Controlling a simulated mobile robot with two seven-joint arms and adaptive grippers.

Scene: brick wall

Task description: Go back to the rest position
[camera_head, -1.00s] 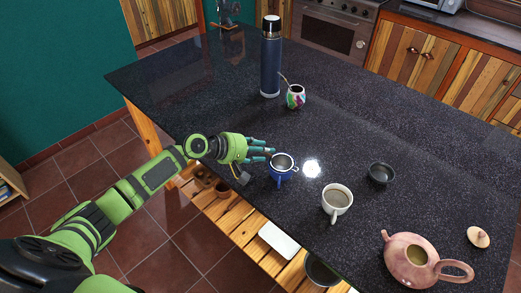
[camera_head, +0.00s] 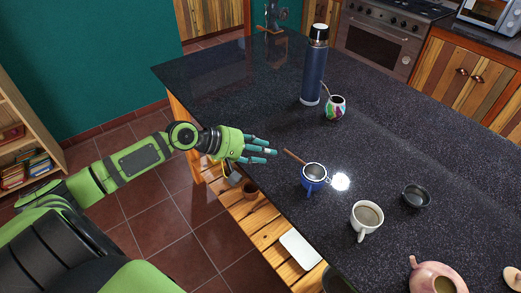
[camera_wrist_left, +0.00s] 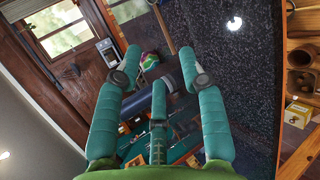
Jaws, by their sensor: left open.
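My left gripper (camera_head: 262,150) is green with teal fingers. It is open and empty, just off the near left edge of the dark speckled counter (camera_head: 230,85). In the left wrist view its fingers (camera_wrist_left: 160,75) are spread apart with nothing between them. A blue cup (camera_head: 313,184) with a strainer (camera_head: 315,171) on top stands to the right of the fingers, apart from them. The strainer's wooden handle (camera_head: 294,157) points toward the gripper. My right gripper is not in view.
On the counter are a white cup (camera_head: 366,218), a small dark bowl (camera_head: 416,196), a pink teapot (camera_head: 437,277), a tall flask (camera_head: 314,70) and a colourful mate cup (camera_head: 335,107). A wooden shelf (camera_head: 265,222) runs below the counter's left side. A bookshelf (camera_head: 25,130) stands far left.

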